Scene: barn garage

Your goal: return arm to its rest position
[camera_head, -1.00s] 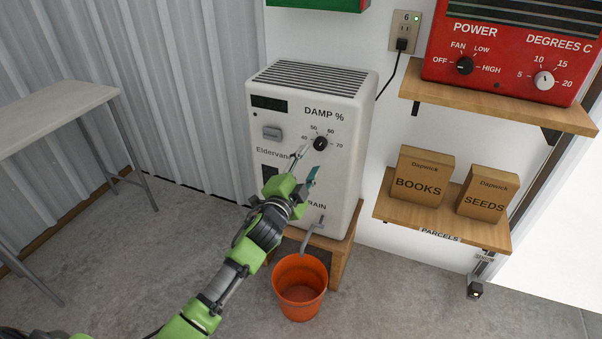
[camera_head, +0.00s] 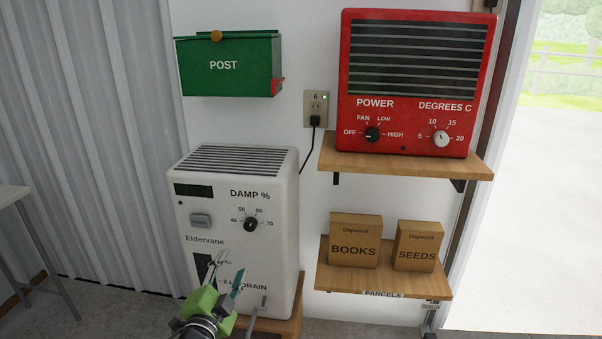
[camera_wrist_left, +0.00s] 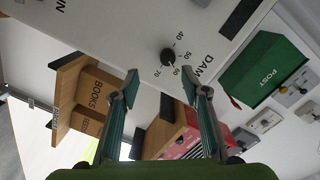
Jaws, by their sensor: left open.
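My left gripper (camera_head: 226,272) is in front of the lower part of the white dehumidifier (camera_head: 275,185) in the head view. Its two fingers are apart and nothing is between them. In the left wrist view the open fingers (camera_wrist_left: 165,95) frame the shelf area, with the dehumidifier's black DAMP % knob (camera_wrist_left: 167,56) just beyond them. That knob also shows in the head view (camera_head: 250,224), above the gripper and apart from it. The gripper hides part of the dehumidifier's lower front. My right gripper is not in view.
A red heater (camera_head: 400,90) stands on the upper wooden shelf (camera_head: 400,167). BOOKS (camera_head: 354,242) and SEEDS (camera_head: 418,247) boxes sit on the lower shelf (camera_head: 370,281). A green POST box (camera_head: 225,65) hangs on the wall. A table (camera_head: 12,195) is at far left.

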